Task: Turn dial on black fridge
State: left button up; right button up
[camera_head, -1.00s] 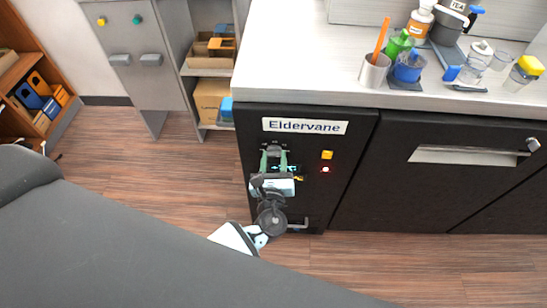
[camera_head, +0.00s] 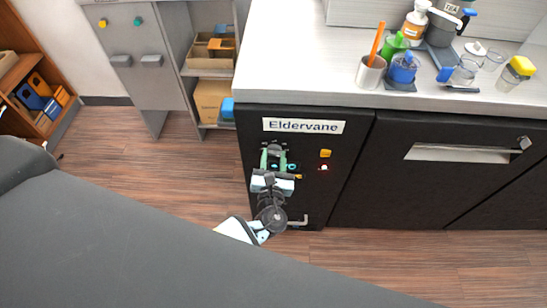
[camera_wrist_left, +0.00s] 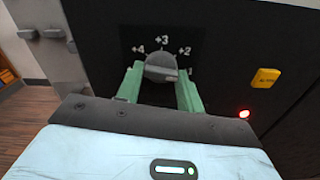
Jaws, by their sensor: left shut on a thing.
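The black fridge (camera_head: 350,170) stands under the counter with an "Eldervane" label on its front. Its grey dial (camera_wrist_left: 161,66) shows in the left wrist view, with the marks +4, +3 and +2 around it. My left gripper (camera_wrist_left: 160,78) has its green fingers on both sides of the dial and is shut on it. In the head view my left gripper (camera_head: 274,158) covers most of the dial. My right gripper is in neither view.
A yellow button (camera_head: 325,153) and a lit red light (camera_head: 324,167) sit right of the dial. A metal handle (camera_head: 299,222) is low on the front. The counter (camera_head: 300,60) above holds cups and bottles. A grey cabinet (camera_head: 135,65) stands left.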

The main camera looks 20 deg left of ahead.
pick_arm(q)
jog(key=o, duration=0.8)
jog(key=shift+o, duration=1)
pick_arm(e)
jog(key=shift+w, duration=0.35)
pick_arm(q)
jog(key=v, duration=0.8)
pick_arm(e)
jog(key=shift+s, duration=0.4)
pick_arm(q)
jog(key=shift+w, duration=0.1)
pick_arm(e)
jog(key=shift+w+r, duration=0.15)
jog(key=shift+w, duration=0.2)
